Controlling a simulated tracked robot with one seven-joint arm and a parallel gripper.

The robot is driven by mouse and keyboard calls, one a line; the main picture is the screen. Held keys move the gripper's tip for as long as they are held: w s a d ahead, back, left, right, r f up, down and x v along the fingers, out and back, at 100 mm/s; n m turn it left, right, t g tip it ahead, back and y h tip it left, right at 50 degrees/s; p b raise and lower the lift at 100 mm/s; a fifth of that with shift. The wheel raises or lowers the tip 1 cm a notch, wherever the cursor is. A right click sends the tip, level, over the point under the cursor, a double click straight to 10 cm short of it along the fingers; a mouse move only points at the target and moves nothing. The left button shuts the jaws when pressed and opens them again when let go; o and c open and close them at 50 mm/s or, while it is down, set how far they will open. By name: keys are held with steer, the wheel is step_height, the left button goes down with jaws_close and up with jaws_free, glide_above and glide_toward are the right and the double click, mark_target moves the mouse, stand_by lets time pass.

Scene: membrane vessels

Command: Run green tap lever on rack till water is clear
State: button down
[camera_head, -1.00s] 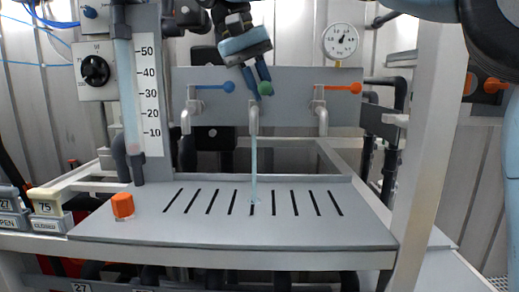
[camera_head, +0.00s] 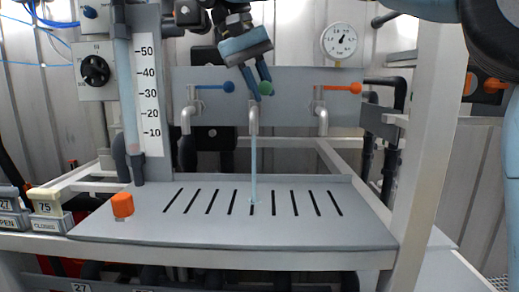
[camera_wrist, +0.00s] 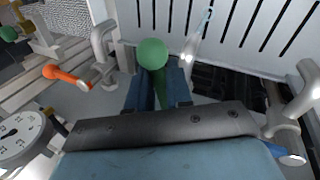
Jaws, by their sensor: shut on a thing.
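The green tap lever (camera_head: 266,88) is on the middle tap of the grey panel; its round knob also shows in the wrist view (camera_wrist: 152,54). My gripper (camera_head: 264,86) is shut on the lever, with one finger on each side just below the knob. The middle tap's spout (camera_head: 253,118) points down. A thin, pale blue stream of water (camera_head: 253,165) falls from it onto the slotted grey tray (camera_head: 150,225). The stream looks light and see-through; I cannot judge any finer tint.
A blue lever tap (camera_head: 210,87) is to the left and an orange lever tap (camera_head: 338,88) to the right, both close. A gauge (camera_head: 340,40) hangs above right. An orange knob (camera_head: 122,206) stands on the tray's left. A white post (camera_head: 428,150) rises at right.

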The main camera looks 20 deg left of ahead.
steer(key=shift+w+d+f, duration=0.1)
steer(key=shift+w+f, duration=0.1)
steer(key=shift+f, duration=0.15)
steer(key=w+d+n+t+y, duration=0.2)
steer(key=w+n+y, duration=0.3)
steer(key=n, duration=1)
steer(key=shift+w+d, duration=0.4)
steer(key=shift+w, duration=0.15)
steer(key=c, duration=1.5)
jaws_free()
steer(key=o, duration=0.3)
steer(key=shift+w, duration=0.2)
steer(key=shift+o, duration=0.7)
steer(key=shift+s+r, duration=0.1)
